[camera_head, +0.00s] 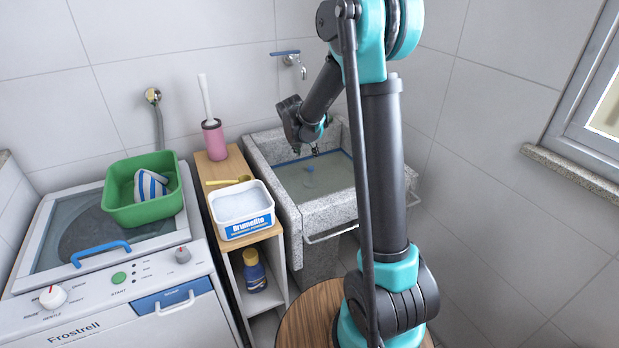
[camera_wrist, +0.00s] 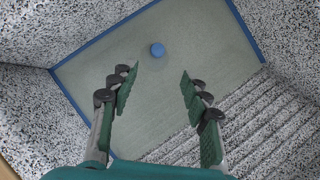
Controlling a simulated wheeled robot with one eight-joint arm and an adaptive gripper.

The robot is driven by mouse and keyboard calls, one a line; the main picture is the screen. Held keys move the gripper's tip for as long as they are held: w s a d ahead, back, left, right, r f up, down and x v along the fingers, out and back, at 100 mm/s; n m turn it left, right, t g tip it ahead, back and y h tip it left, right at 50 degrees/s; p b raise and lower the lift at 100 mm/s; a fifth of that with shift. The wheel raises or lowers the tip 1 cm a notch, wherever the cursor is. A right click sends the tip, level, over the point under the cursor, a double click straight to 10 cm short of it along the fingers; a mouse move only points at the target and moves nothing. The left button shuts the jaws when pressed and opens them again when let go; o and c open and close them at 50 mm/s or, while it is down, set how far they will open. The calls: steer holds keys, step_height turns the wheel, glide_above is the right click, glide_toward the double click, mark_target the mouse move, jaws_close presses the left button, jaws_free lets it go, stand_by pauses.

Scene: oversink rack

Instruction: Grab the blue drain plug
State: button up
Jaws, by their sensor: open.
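The blue drain plug (camera_wrist: 158,49) is a small round blue disc in the wrist view, lying in the basin of the speckled stone sink, beyond my fingertips and roughly between their lines. In the head view the plug (camera_head: 309,169) is a small blue spot in the sink (camera_head: 337,209). My gripper (camera_wrist: 160,82) is open and empty, its green-padded fingers spread apart above the basin. In the head view my gripper (camera_head: 306,150) hangs over the back part of the sink, apart from the plug.
The basin has a blue line around its grey inner surface and a ribbed slope (camera_wrist: 245,120). A faucet (camera_head: 290,60) is on the wall behind. A wooden shelf (camera_head: 213,170) with a powder box (camera_head: 241,210) stands left, beside a washer (camera_head: 105,260) bearing a green tub (camera_head: 148,214).

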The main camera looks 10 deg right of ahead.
mark_target(312, 167)
steer(key=x, duration=1.2)
steer(key=shift+f, duration=0.1)
steer(key=shift+a+x, duration=0.15)
steer(key=shift+x, duration=1.15)
steer(key=shift+a+x, duration=0.1)
steer(key=shift+x, duration=1.2)
jaws_close()
